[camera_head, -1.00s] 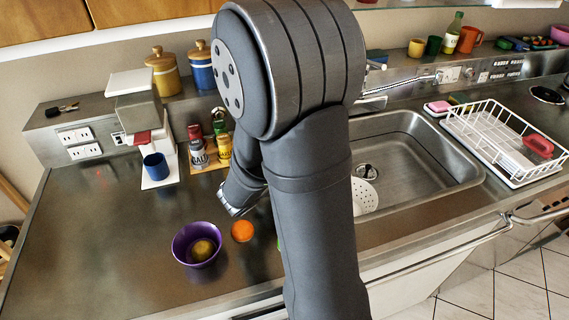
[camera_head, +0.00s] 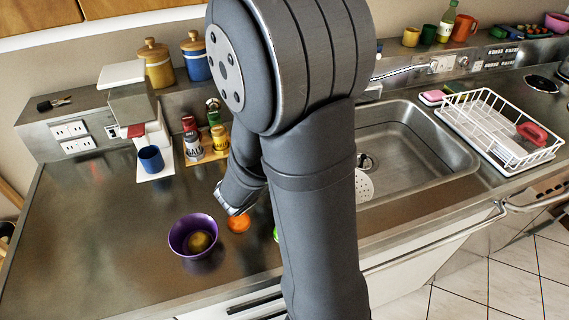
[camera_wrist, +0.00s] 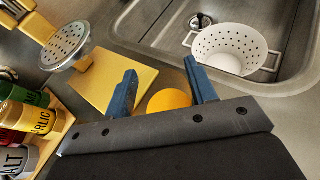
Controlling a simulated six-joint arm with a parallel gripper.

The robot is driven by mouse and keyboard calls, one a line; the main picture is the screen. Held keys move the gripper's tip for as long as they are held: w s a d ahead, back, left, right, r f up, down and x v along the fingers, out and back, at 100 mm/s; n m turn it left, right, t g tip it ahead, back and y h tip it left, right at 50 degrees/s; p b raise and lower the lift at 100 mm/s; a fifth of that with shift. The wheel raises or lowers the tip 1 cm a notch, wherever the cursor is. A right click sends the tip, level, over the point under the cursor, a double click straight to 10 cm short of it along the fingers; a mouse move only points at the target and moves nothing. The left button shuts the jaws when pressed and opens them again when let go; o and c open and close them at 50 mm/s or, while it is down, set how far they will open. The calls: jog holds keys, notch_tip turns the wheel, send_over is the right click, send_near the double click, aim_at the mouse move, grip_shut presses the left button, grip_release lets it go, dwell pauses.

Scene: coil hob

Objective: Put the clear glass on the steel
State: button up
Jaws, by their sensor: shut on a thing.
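My gripper (camera_head: 232,208) is low over the steel worktop (camera_head: 105,225), just behind an orange (camera_head: 238,225) in the head view. In the wrist view, my two blue fingers (camera_wrist: 162,86) stand apart with a gap between them. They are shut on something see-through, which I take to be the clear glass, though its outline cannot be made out. The orange shows between the fingers in the wrist view (camera_wrist: 168,100), touching neither. I see no other clear glass; my arm hides part of the worktop.
A purple bowl (camera_head: 181,244) with a fruit in it stands left of the orange. Spice jars (camera_head: 193,145) and a blue mug (camera_head: 151,159) stand behind. The sink (camera_head: 420,140) holds a white colander (camera_wrist: 235,45). Bare steel lies left of the bowl.

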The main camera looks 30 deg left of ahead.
jog(key=shift+r, duration=1.35)
jog(key=shift+s+d+r, duration=0.15)
jog(key=shift+d+r, duration=0.05)
jog(key=shift+r, duration=0.1)
jog(key=s+d+r, duration=0.4)
jog(key=d+r, duration=0.1)
jog(key=r, duration=0.1)
jog(key=shift+m+h, duration=0.3)
jog(key=s+a+f, duration=0.1)
jog(key=a+f, duration=0.1)
jog(key=a, duration=0.1)
jog(key=s+a+f, duration=0.1)
jog(key=a+f, duration=0.1)
jog(key=a, duration=0.2)
jog(key=s+a+f, duration=0.1)
jog(key=a+f, duration=0.1)
jog(key=a, duration=0.1)
jog(key=shift+s+a+f, duration=0.25)
jog(key=shift+s+a, duration=0.05)
jog(key=shift+f, duration=2.05)
jog(key=shift+f, duration=0.1)
